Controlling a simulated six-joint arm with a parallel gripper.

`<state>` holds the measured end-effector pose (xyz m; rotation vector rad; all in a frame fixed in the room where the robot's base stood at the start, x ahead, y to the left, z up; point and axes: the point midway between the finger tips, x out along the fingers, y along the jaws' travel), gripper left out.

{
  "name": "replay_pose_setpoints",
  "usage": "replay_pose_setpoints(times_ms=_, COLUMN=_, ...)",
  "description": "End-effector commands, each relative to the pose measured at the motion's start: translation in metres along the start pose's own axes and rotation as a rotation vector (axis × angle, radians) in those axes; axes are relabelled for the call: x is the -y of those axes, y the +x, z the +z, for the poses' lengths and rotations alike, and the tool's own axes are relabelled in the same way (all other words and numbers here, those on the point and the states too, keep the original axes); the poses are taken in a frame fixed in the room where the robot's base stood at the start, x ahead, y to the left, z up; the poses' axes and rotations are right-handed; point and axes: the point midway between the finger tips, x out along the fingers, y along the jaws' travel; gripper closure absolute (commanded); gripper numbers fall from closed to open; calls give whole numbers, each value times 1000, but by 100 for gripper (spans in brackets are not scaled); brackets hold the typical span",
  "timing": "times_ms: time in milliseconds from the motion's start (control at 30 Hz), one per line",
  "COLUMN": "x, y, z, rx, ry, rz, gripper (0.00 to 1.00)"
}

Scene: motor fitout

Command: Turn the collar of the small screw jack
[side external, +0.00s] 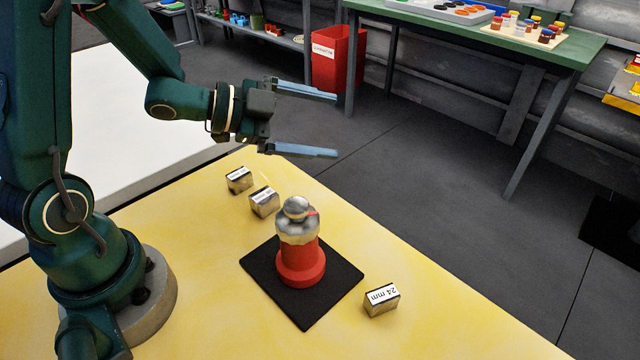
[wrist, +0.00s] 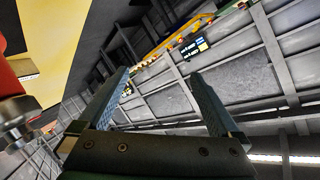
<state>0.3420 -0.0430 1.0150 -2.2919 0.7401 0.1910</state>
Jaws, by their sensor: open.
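The small screw jack (side external: 300,262) stands upright on a black mat (side external: 338,293) on the yellow table. It has a red base, a silver collar (side external: 298,232) and a rounded silver top with a small red mark. My gripper (side external: 308,121) is open and empty, above and behind the jack, apart from it, with its fingers pointing right. In the wrist view, my gripper's two fingers (wrist: 165,88) are spread with nothing between them. Part of a red and silver thing, likely the jack, shows at the left edge of the wrist view (wrist: 14,108).
Blocks with white labels stand on the yellow table (side external: 450,325): two behind the mat (side external: 239,180) (side external: 264,202) and one marked 24 mm (side external: 381,300) to its right. A red bin (side external: 337,62) and a green bench (side external: 480,36) stand beyond. The air around my gripper looks clear.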

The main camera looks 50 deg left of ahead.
Motion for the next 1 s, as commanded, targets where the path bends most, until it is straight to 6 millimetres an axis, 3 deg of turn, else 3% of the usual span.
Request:
replay_pose_setpoints(times_ms=100, x=-37, y=-8, z=-8, rx=-189, ry=-30, rz=84, gripper=1)
replay_pose_setpoints(times_ms=200, x=-52, y=-22, z=-22, rx=-344, ry=-66, rz=94, gripper=1)
replay_pose_setpoints(times_ms=500, x=-54, y=-62, z=-50, rx=-635, ry=-198, rz=13, gripper=1)
replay_pose_setpoints(times_ms=600, x=-68, y=-70, z=-52, rx=-706, ry=-254, rz=84, gripper=1)
replay_pose_setpoints(times_ms=800, x=-118, y=-69, z=-39, rx=-699, ry=-354, rz=419, gripper=1)
replay_pose_setpoints(times_ms=1000, x=-139, y=-61, z=-21, rx=-601, ry=-462, rz=577, gripper=1)
